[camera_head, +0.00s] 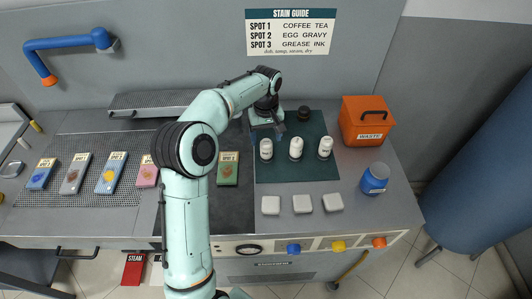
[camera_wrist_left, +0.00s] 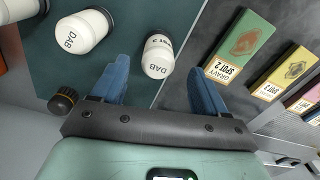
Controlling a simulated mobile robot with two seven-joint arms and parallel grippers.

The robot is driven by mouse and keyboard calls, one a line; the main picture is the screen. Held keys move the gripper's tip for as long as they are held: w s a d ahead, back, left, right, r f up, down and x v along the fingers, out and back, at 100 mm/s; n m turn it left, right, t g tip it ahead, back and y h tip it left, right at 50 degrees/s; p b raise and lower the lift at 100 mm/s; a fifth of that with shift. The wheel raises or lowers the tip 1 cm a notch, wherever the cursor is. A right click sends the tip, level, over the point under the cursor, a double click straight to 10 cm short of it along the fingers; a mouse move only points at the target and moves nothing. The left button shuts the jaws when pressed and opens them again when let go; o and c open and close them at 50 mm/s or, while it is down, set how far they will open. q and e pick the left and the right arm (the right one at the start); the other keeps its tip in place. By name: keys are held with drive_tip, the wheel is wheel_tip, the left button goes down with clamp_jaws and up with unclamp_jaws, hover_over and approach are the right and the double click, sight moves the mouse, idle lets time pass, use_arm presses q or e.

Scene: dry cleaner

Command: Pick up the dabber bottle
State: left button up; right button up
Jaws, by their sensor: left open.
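Three white dabber bottles marked DAB stand in a row on the dark green mat (camera_head: 285,172): a left one (camera_head: 266,149), a middle one (camera_head: 296,148) and a right one (camera_head: 325,147). My left gripper (camera_head: 267,132) is open and empty just behind the left bottle. In the left wrist view the blue fingers (camera_wrist_left: 160,88) are spread, with the left bottle (camera_wrist_left: 158,56) ahead of the gap between them, apart from both. The middle bottle (camera_wrist_left: 82,32) shows to its left there, and the right bottle (camera_wrist_left: 18,8) is cut off by the edge. My right gripper is not in view.
An orange waste box (camera_head: 366,128) and a blue jar (camera_head: 374,178) stand to the right. A dark knob-like object (camera_head: 303,113) sits behind the bottles. White pads (camera_head: 303,203) lie in front. A green swatch (camera_head: 228,169) and other swatches (camera_head: 111,172) lie left.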

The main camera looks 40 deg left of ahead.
sight(267, 142)
use_arm(q)
drive_tip(key=shift+f, duration=2.75)
drive_tip(key=shift+w, duration=0.1)
drive_tip(key=c, duration=1.1)
